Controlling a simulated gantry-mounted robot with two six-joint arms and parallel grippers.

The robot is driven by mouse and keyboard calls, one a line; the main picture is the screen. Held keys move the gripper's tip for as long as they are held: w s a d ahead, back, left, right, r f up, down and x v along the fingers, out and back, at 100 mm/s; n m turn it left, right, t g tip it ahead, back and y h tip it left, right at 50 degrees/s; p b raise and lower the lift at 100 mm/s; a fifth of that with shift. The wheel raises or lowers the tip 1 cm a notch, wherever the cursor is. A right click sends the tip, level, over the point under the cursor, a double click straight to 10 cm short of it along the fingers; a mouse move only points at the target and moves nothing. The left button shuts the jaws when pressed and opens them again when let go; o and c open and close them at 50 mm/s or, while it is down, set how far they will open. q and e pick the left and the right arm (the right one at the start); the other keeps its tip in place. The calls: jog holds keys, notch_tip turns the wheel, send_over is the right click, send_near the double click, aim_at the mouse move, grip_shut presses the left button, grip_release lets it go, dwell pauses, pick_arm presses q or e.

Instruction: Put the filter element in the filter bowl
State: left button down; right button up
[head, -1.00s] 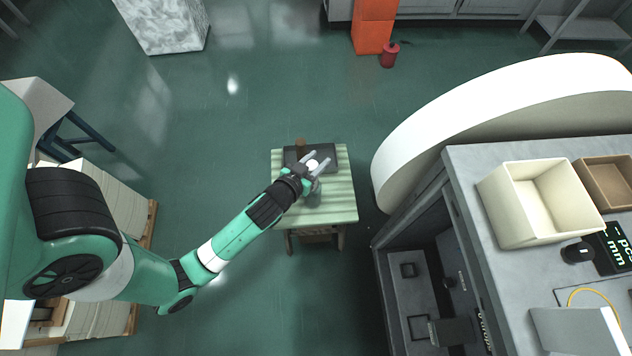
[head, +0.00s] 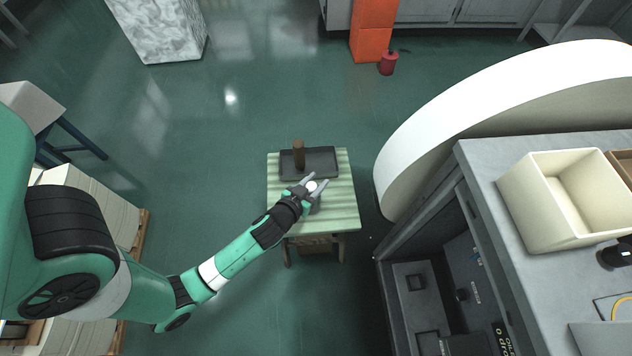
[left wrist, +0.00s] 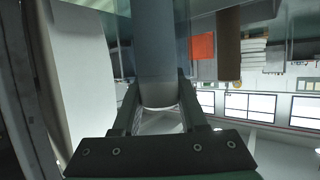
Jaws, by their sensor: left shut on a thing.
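My left gripper (head: 314,185) is over the striped table and shut on a pale cylinder (head: 312,187), which I take as the filter element. In the left wrist view my left gripper (left wrist: 158,98) has its fingers on both sides of this grey-white cylinder (left wrist: 156,60), near its rounded end. A bluish see-through wall (left wrist: 183,35) shows beside the cylinder and may be the filter bowl. I cannot tell whether the cylinder is inside it or in front of it. In the head view the gripper hides what is below. My right gripper is not in view.
A brown cylinder (head: 299,153) stands upright at the dark tray (head: 325,160) on the table (head: 342,207). It also shows in the left wrist view (left wrist: 228,45). A grey bench (head: 500,185) with a cream bin (head: 530,222) is at the right. Floor is clear around the table.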

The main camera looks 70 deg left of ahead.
pick_arm(q)
jog(key=c, duration=0.9)
grip_release()
jog(key=shift+f, duration=0.2)
jog(key=o, duration=0.5)
jog(key=shift+c, duration=0.2)
jog(key=shift+r, duration=0.3)
jog(key=shift+s+d+r+p, duration=0.1)
jog(key=shift+s+d+p, duration=0.1)
jog(key=shift+s+p, duration=0.15)
jog(key=p+v, duration=0.1)
jog(key=v, duration=1)
jog(key=shift+d, duration=0.15)
